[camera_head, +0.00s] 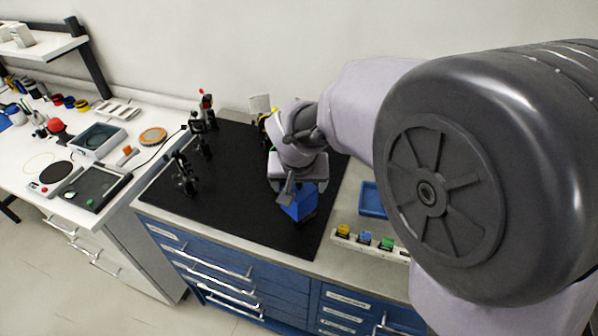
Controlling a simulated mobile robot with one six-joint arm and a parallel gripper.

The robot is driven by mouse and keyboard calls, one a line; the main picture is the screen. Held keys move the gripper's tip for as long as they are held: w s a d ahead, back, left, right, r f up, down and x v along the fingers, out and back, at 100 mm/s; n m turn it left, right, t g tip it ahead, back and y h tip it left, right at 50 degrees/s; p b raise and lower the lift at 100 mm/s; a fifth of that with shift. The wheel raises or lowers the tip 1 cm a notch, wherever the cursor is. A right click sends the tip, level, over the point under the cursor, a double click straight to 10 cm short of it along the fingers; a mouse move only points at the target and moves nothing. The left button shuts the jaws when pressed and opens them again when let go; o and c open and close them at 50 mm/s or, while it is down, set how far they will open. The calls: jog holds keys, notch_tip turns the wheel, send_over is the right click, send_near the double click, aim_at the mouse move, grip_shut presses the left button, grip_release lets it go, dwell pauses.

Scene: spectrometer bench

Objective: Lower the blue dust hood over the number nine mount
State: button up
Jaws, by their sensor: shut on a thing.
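The blue dust hood (299,206) is in the head view, over the right front part of the black breadboard. My gripper (288,190) is shut on the hood from above. I cannot tell whether the hood touches the board or hangs above it. Several dark optical mounts stand on the board: one at the left (184,174), and others farther back (200,135). A mount with yellow on it (266,122) is partly hidden behind my arm. No number nine is readable, so I cannot tell which mount bears it.
The black board (235,215) has bare room at its front and middle. A blue tray (372,200) and a rack with yellow, blue and green pieces (366,240) lie to the right. A white bench (95,150) with tools stands left. My arm hides the right side.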

jog(key=o, duration=1.2)
jog(key=shift+o, duration=0.2)
jog(key=p+v, duration=0.4)
jog(key=v, duration=1.3)
jog(key=shift+r, duration=0.3)
jog(key=s+d+f+m+y+b, duration=0.1)
jog(key=s+d+f+m+b, duration=0.1)
jog(key=s+d+f+b, duration=0.3)
jog(key=s+d+f+m+t+y+b, duration=0.1)
jog(key=s+d+f+m+b, duration=0.1)
jog(key=s+d+f+b, duration=0.3)
jog(key=s+f+b, duration=0.3)
jog(key=s+f, duration=0.2)
jog(key=s, duration=0.1)
jog(key=shift+s+d+b, duration=0.2)
jog(key=shift+b, duration=0.15)
